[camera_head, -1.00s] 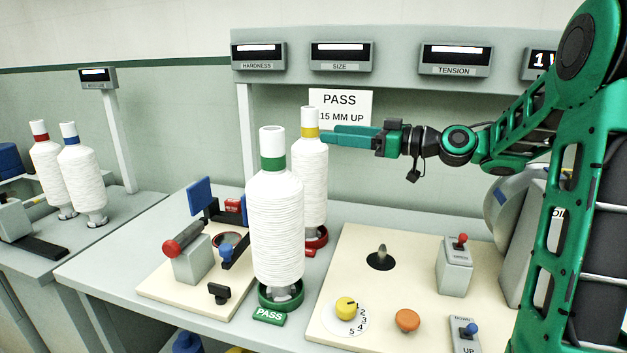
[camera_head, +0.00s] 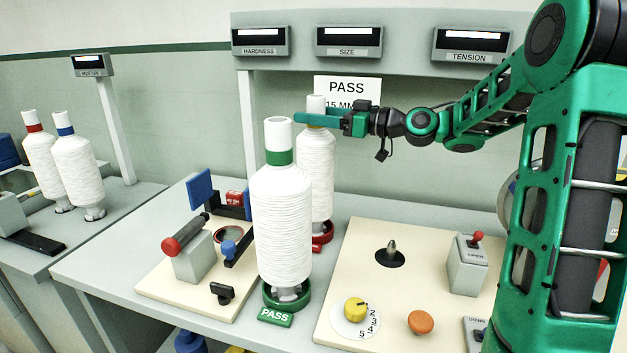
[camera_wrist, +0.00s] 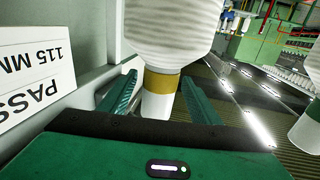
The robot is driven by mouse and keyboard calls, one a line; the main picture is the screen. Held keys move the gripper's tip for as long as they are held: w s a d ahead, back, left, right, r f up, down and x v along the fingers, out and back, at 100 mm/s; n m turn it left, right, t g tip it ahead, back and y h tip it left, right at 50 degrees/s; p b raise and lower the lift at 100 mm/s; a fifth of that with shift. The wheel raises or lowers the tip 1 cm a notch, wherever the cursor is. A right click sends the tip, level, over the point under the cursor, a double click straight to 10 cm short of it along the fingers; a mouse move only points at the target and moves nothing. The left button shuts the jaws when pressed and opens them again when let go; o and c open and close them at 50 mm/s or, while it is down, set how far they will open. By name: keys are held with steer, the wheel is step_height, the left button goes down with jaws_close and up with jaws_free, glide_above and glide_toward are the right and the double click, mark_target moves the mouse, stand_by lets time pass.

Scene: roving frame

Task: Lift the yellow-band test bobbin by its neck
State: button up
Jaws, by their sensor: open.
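The yellow-band bobbin (camera_head: 318,175) is a white wound cone standing upright behind the green-band bobbin (camera_head: 280,220), which hides part of it. Its base is at a red cup (camera_head: 322,237). My gripper (camera_head: 302,119) is level with its neck, and the near finger crosses in front of the yellow band. In the wrist view the bobbin appears upside down, with its yellow band (camera_wrist: 161,82) and white neck between my two open green fingers (camera_wrist: 158,86). Gaps show on both sides, so the fingers are around the neck without visible contact.
A PASS card (camera_head: 347,88) hangs behind my gripper, under a shelf of displays (camera_head: 348,40). A cream panel (camera_head: 410,275) with a dial, knobs and levers lies right. A gauge fixture (camera_head: 195,255) stands left. Two more bobbins (camera_head: 75,165) stand on the far-left bench.

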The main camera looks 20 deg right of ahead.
steer(key=shift+x, duration=1.8)
jaws_close()
steer(key=shift+w, duration=0.1)
